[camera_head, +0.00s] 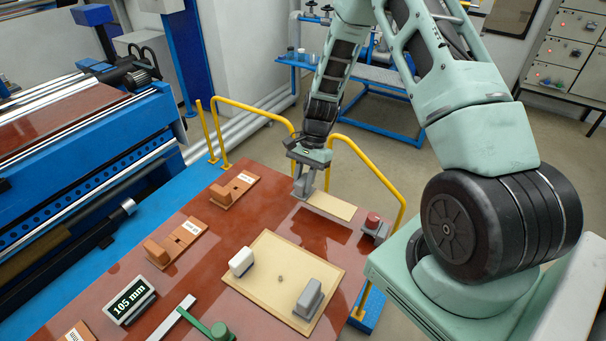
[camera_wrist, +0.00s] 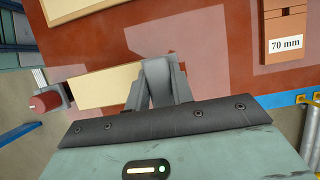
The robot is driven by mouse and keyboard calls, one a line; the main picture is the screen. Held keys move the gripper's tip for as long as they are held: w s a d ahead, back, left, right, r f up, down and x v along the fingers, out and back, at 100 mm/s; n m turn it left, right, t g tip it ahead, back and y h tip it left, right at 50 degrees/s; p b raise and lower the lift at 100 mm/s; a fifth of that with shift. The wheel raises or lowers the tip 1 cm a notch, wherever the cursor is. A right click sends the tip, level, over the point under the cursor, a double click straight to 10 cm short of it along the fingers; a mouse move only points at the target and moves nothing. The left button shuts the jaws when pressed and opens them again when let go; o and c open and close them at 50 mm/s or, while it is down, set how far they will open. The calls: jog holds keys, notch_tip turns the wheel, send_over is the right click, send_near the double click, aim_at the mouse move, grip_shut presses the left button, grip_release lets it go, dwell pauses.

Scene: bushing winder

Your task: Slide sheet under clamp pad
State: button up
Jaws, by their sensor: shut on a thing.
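My gripper (camera_head: 304,188) is at the far side of the red table, shut on one end of a narrow beige sheet (camera_head: 334,206). The sheet stretches to the right, roughly level, and seems to be a little above the table, with a dark shadow beside it. In the wrist view, my gripper (camera_wrist: 160,85) covers the held end of the sheet (camera_wrist: 105,88). The sheet's free end points toward a small grey device with a red knob (camera_head: 373,221), which also shows in the wrist view (camera_wrist: 47,101). I cannot tell which part is the clamp pad.
A larger beige board (camera_head: 262,293) carries a white block (camera_head: 242,261) and a grey block (camera_head: 308,298). Wooden blocks (camera_head: 234,190) with labels stand at the left, near a 105 mm display (camera_head: 130,301). Yellow rails (camera_head: 382,178) border the far edge.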

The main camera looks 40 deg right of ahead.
aim_at(324, 200)
dwell(0.3)
jog(key=shift+f+b, duration=1.6)
jog(key=shift+f, duration=0.75)
jog(key=shift+s+d, duration=0.4)
jog(key=shift+s, duration=0.6)
jog(key=shift+s+d, duration=0.35)
jog(key=shift+s, duration=0.7)
jog(key=shift+s+d, duration=0.4)
jog(key=shift+s, duration=0.6)
jog(key=shift+f, duration=0.15)
jog(key=o, duration=1.1)
jog(key=shift+c, duration=0.2)
jog(key=shift+d, duration=0.1)
